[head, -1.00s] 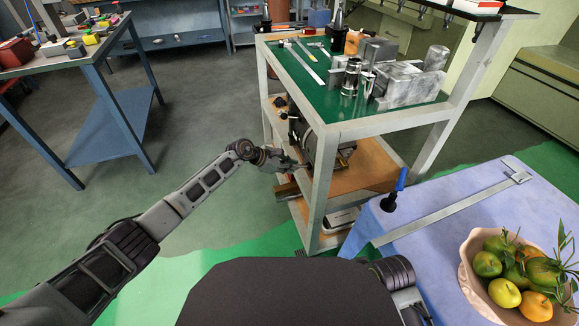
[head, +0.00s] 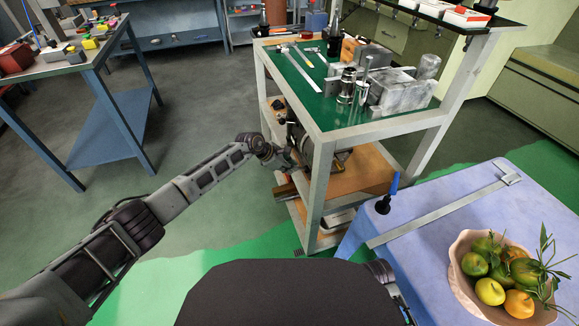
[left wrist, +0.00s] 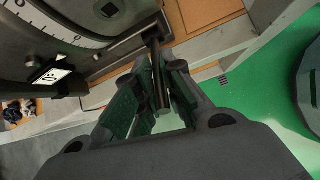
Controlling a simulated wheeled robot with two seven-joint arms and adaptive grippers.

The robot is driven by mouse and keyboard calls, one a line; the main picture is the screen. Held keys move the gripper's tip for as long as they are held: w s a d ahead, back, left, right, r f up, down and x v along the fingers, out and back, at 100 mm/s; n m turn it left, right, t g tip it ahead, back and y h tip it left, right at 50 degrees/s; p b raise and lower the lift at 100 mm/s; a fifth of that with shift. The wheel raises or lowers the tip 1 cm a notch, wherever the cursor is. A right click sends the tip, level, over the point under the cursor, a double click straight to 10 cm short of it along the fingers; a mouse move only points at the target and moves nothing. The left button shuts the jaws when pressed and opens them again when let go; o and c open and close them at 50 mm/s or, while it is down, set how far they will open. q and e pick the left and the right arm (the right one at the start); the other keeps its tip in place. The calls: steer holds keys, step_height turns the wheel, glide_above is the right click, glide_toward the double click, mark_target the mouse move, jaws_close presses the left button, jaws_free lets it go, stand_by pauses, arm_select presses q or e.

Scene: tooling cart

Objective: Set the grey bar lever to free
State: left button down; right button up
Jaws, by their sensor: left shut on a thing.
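The grey bar lever (left wrist: 156,68) is a thin dark bar that comes out from the machine in the left wrist view. My left gripper (left wrist: 163,84) is shut on it, one green-padded finger on each side. In the head view my left gripper (head: 286,160) is at the cart's left side, by a dark machine (head: 299,132) on the middle shelf, and the lever is too small to make out there. The machine's round dial (left wrist: 60,25) and a small black-and-white marked plate (left wrist: 50,77) show left of the fingers.
The cart's near post (head: 318,190) stands right of my gripper. Its green top (head: 310,92) holds metal blocks and tools. A blue-covered table (head: 420,240) with a fruit bowl (head: 465,290) is at the right. A blue bench (head: 110,110) is far left, with open floor between.

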arm_select(q)
steer(key=shift+r, duration=0.1)
steer(key=c, duration=1.5)
jaws_free()
steer(key=shift+v, duration=5.95)
